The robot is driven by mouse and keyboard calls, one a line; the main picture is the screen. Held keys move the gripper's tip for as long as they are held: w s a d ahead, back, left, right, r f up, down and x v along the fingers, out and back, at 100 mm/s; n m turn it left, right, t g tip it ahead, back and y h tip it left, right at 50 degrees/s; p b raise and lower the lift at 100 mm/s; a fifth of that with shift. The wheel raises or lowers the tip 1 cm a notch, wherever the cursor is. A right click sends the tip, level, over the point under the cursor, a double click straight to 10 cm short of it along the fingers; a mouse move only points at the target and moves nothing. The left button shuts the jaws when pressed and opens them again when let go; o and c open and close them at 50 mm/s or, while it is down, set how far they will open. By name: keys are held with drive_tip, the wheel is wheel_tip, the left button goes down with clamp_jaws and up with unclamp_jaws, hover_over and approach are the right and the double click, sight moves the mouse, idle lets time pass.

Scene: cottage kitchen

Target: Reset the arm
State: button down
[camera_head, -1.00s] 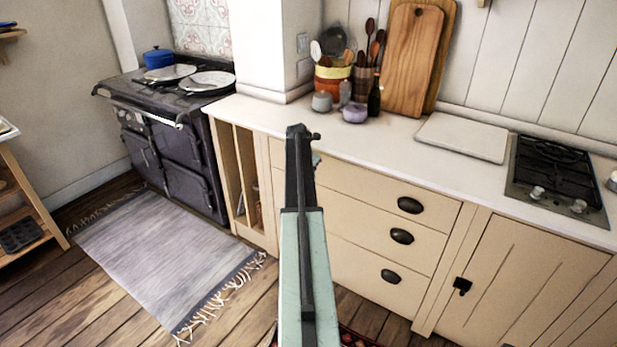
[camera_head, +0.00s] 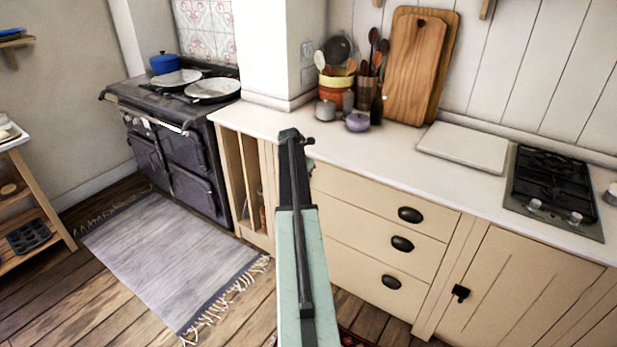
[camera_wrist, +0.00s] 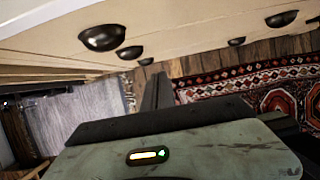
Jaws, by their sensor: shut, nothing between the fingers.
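My arm rises from the bottom middle of the head view, a pale green link with a dark upper part. Its dark upper end (camera_head: 291,140) shows in front of the counter edge, left of the drawers. The fingertips cannot be made out clearly in the head view. In the wrist view, my gripper (camera_wrist: 157,85) shows as a dark narrow shape, shut with nothing held. It points past the drawer fronts with the floor behind it.
The drawers (camera_head: 372,215) with dark cup handles stand close to my arm. The counter (camera_head: 395,150) holds crocks, cutting boards and a hob (camera_head: 555,190). A dark stove (camera_head: 170,140) stands at left. A grey rug (camera_head: 175,260) and a patterned red rug (camera_wrist: 245,88) lie on the floor.

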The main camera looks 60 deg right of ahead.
drive_tip(key=p+v, duration=0.2)
drive_tip(key=v, duration=0.2)
